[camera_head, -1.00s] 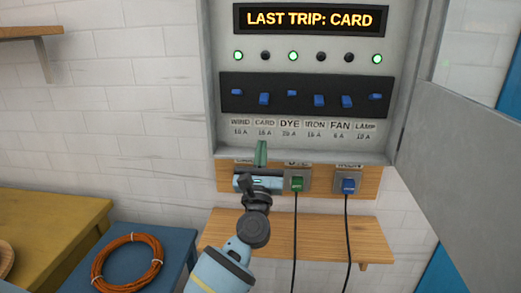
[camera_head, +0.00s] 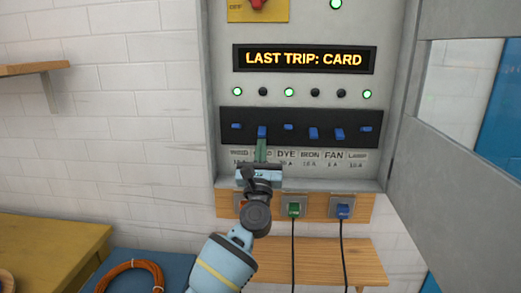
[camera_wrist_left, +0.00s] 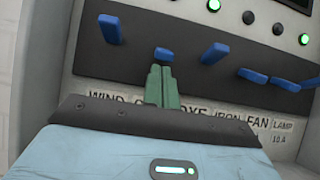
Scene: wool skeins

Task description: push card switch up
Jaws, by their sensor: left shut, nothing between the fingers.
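The card switch (camera_head: 262,132) is the second blue lever from the left on the black strip. It hangs low like the iron and fan levers, and the light above it is dark. My left gripper (camera_head: 261,148) is shut and empty, its green fingers pointing up just under this lever. In the left wrist view the card switch (camera_wrist_left: 163,54) is right above the closed fingertips (camera_wrist_left: 160,72). I cannot tell whether they touch. The fingers partly hide the CARD label. My right gripper is not in view.
The wind lever (camera_head: 236,126) and dye lever (camera_head: 288,126) flank the card switch closely. The display (camera_head: 304,59) reads "LAST TRIP: CARD". The open cabinet door (camera_head: 455,130) stands at the right. Plugs with cords and a wooden shelf (camera_head: 330,258) are below.

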